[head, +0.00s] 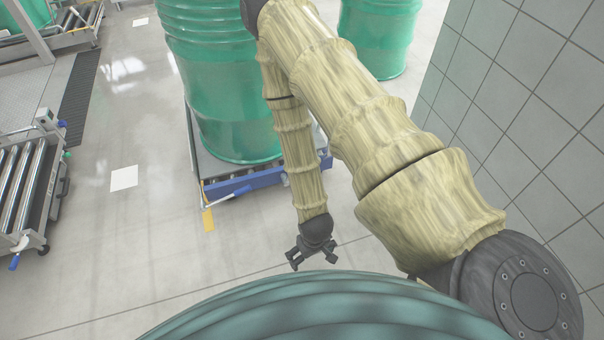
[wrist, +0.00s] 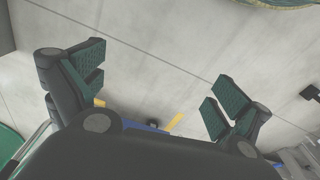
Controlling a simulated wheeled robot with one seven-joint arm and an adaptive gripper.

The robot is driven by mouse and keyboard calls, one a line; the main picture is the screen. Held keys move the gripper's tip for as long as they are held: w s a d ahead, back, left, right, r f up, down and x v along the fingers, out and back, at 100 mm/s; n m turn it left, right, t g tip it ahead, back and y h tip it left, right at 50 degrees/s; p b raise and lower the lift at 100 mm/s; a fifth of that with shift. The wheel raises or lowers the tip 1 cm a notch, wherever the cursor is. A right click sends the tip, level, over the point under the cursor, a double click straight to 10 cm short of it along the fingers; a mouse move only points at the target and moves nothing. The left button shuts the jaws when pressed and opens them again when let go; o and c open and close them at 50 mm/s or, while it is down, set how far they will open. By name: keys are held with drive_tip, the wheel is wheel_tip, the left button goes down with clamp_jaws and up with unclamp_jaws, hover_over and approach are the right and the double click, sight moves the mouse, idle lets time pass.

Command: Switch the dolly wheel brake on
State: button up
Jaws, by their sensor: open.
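The blue dolly (head: 262,180) stands on the floor in the head view with a large green drum (head: 225,100) on it. A yellow tab (head: 208,219), which may be the brake pedal, sticks out low at its front left corner. My gripper (head: 312,261) is open and empty, in front of the dolly and to the right of the tab, apart from both. In the wrist view my gripper (wrist: 160,85) has its fingers spread wide over bare floor. A yellow piece (wrist: 174,122) and a strip of blue show beyond the palm, which hides most of the dolly. The brake's setting cannot be told.
A roller conveyor (head: 25,185) stands at the left. A grey tiled wall (head: 530,110) closes the right side. Another green drum (head: 380,35) stands at the back.

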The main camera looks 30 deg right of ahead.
drive_tip(key=w+d+f+t+b, duration=0.1)
drive_tip(key=w+d+f+b, duration=0.3)
drive_tip(key=w+f+b, duration=0.25)
drive_tip(key=w+d+f+m+b, duration=0.1)
drive_tip(key=w+d+f+b, duration=0.2)
drive_tip(key=w+f+b, duration=0.4)
drive_tip(key=w+d+f+t+b, duration=0.1)
drive_tip(key=w+d+f+b, duration=0.4)
drive_tip(key=w, duration=0.4)
drive_tip(key=w+d+f+m+t+h+b, duration=0.1)
drive_tip(key=w+d+f+b, duration=0.3)
drive_tip(key=w+d+b, duration=0.3)
drive_tip(key=w+d+f+b, duration=0.4)
drive_tip(key=w+d+b, duration=0.2)
drive_tip(key=w, duration=0.3)
drive_tip(key=b+x, duration=0.2)
drive_tip(key=x, duration=0.1)
drive_tip(key=b+x, duration=0.1)
drive_tip(key=x, duration=0.3)
drive_tip(key=b+x, duration=0.2)
drive_tip(key=x, duration=0.1)
drive_tip(key=shift+w+a+f+b, duration=0.15)
drive_tip(key=shift+w+f+b, duration=0.15)
drive_tip(key=shift+w, duration=0.1)
